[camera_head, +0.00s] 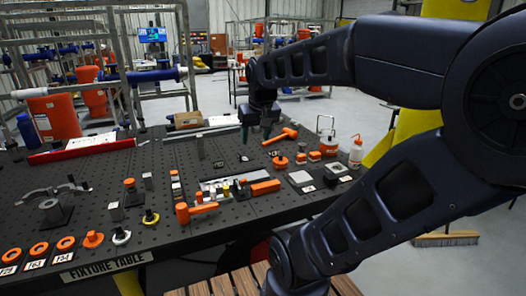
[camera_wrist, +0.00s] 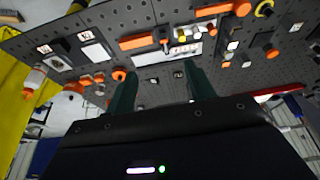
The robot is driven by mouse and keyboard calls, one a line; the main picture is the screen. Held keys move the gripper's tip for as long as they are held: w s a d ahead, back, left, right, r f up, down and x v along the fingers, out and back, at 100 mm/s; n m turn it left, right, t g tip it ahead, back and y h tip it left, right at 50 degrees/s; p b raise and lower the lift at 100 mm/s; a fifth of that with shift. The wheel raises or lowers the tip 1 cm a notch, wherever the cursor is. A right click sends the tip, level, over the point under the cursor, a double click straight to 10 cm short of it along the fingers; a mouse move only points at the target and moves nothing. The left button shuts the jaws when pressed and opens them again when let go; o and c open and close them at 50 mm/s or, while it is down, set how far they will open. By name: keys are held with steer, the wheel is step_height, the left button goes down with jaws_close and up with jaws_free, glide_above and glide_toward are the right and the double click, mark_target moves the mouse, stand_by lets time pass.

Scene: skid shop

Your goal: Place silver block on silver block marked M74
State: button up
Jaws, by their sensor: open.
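My gripper (camera_head: 257,134) is open and empty above the back middle of the table. Its two green fingers stand apart in the wrist view (camera_wrist: 158,84), with nothing between them. The flat pair also shows at the upper left of the wrist view (camera_wrist: 95,52). The M74 marking is too small to read, so I cannot tell which block carries it.
The black perforated fixture table (camera_head: 90,185) holds an orange hammer (camera_head: 280,136), another orange-headed tool (camera_head: 196,210), bottles (camera_head: 356,150), orange rings (camera_head: 38,250) and a red bar (camera_head: 82,149). A metal rail fixture (camera_head: 225,183) lies mid-table. Bare table shows between the groups.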

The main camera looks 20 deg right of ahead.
steer(key=s+f, duration=0.1)
steer(key=s, duration=0.1)
steer(key=s+f, duration=0.2)
steer(key=shift+s+d+f, duration=0.2)
steer(key=shift+s, duration=0.2)
